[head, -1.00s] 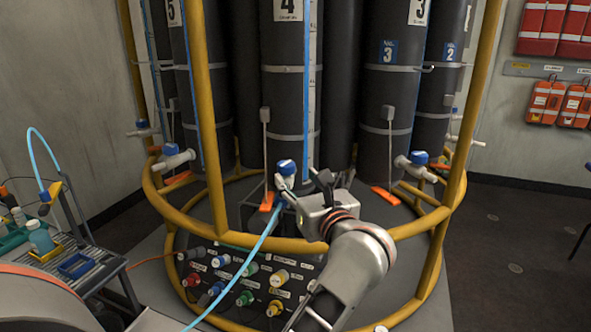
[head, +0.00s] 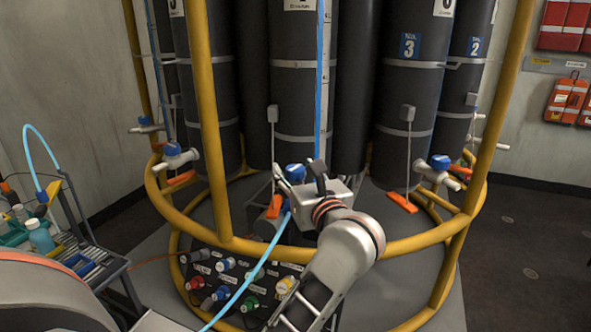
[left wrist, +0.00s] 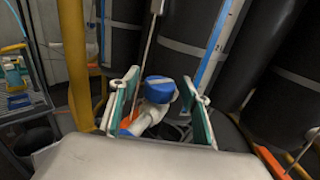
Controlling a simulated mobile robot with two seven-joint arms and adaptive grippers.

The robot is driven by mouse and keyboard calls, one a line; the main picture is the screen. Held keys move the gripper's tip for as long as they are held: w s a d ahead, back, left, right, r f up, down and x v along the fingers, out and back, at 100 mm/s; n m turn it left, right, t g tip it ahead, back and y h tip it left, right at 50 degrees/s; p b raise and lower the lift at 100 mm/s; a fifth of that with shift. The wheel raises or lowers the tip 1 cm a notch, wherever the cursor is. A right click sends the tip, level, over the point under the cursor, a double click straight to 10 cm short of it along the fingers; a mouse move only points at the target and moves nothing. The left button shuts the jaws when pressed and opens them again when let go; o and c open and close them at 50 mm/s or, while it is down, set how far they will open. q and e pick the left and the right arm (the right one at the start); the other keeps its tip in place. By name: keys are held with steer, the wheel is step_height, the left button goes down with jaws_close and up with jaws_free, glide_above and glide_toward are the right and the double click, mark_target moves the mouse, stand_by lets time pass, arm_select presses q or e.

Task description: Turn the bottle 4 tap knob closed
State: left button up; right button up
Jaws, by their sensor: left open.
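The bottle 4 tap knob (head: 295,173) is a small blue cap on a pale tap body, low in front of the black bottle 4 (head: 296,105). My left gripper (head: 301,180) is open at the tap, its jaws close to the knob. In the left wrist view the blue knob (left wrist: 160,89) shows between the two green-and-white fingers (left wrist: 161,80), with gaps at both sides. I see no contact. The tap's pale body (left wrist: 150,113) runs below the knob, and the gripper's housing hides its lower part. My right gripper is not in view.
A yellow ring rail (head: 240,245) and its post (head: 208,120) stand near my arm. A light-blue hose (head: 247,280) runs past the tap. Other blue-knobbed taps sit left (head: 172,149) and right (head: 440,162). A cart (head: 85,250) stands at the left.

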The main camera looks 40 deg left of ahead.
arm_select(q)
steer(key=c, duration=1.2)
steer(key=shift+o, duration=0.2)
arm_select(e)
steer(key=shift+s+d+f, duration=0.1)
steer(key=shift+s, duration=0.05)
